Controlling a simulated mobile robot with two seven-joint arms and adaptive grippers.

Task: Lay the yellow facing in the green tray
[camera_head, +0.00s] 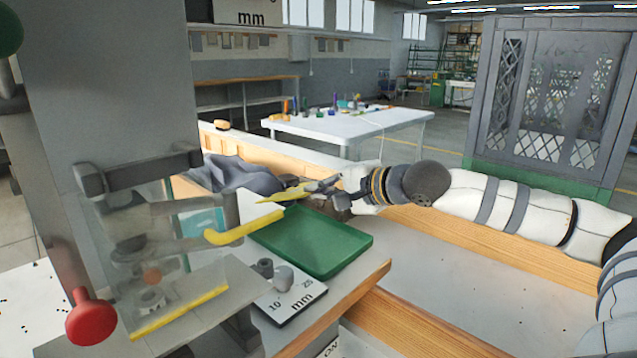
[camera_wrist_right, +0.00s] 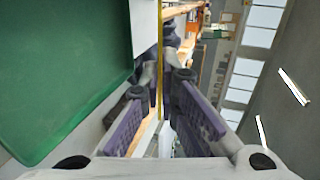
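The yellow facing (camera_head: 285,194) is a thin, flat yellow piece. My right gripper (camera_head: 322,187) is shut on it and holds it in the air over the back edge of the green tray. In the right wrist view the facing (camera_wrist_right: 158,72) shows nearly edge-on as a thin yellow strip between the fingers (camera_wrist_right: 163,95). The green tray (camera_head: 313,241) lies on the bench in front of the gripper, and its visible floor is empty. It also shows at the left of the right wrist view (camera_wrist_right: 65,70). My left gripper is not in view.
A grey press with a clear guard, a yellow-edged bar (camera_head: 243,229) and a red knob (camera_head: 91,317) stands left of the tray. A marked plate (camera_head: 291,304) with small grey parts lies in front of the tray. Dark cloth (camera_head: 236,176) lies behind it.

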